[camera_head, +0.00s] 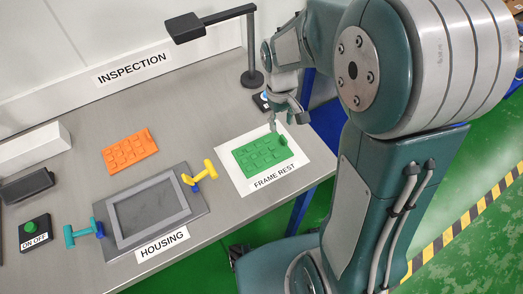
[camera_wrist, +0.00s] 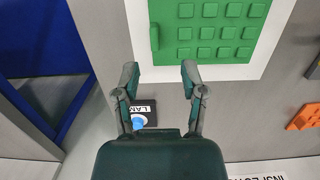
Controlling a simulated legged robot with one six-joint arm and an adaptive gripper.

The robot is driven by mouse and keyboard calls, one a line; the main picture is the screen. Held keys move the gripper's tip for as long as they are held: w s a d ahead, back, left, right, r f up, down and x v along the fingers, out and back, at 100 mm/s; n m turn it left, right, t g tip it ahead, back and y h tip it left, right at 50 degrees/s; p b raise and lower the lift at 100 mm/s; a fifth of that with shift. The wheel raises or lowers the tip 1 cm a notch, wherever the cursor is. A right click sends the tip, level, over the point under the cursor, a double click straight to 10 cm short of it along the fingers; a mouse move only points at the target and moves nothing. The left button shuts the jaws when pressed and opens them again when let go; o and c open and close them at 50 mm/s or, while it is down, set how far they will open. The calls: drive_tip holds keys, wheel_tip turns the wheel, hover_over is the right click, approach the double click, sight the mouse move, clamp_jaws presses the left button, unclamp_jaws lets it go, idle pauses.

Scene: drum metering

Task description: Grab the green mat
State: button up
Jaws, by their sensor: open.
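The green mat (camera_head: 262,155) lies flat on the white sheet labelled FRAME REST (camera_head: 244,182), at the right end of the bench. It has rows of raised square pads and a small raised tab on its edge. In the wrist view the mat (camera_wrist: 222,28) shows at the top, partly cut off by the frame. My gripper (camera_head: 284,124) is above the bench by the mat's far right edge. In the wrist view its two fingers (camera_wrist: 160,74) are spread with nothing between them, just short of the mat's edge.
An orange mat (camera_head: 130,151) lies left of the green one. A grey housing frame (camera_head: 150,210) with yellow (camera_head: 200,174) and teal (camera_head: 82,232) clamps sits at the front. A black lamp (camera_head: 252,70) stands behind. A blue-buttoned LAMP box (camera_wrist: 139,120) is below my gripper.

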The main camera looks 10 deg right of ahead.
sight(284, 138)
drive_tip(key=shift+s+f, duration=0.1)
drive_tip(key=shift+f, duration=0.65)
drive_tip(key=f, duration=0.2)
drive_tip(key=d+f, duration=0.1)
drive_tip(key=shift+s+d+f, duration=0.15)
drive_tip(key=shift+d+f, duration=0.05)
drive_tip(key=shift+f, duration=0.7)
drive_tip(key=shift+a, duration=0.45)
drive_tip(key=c, duration=0.4)
clamp_jaws()
drive_tip(key=shift+d, duration=0.2)
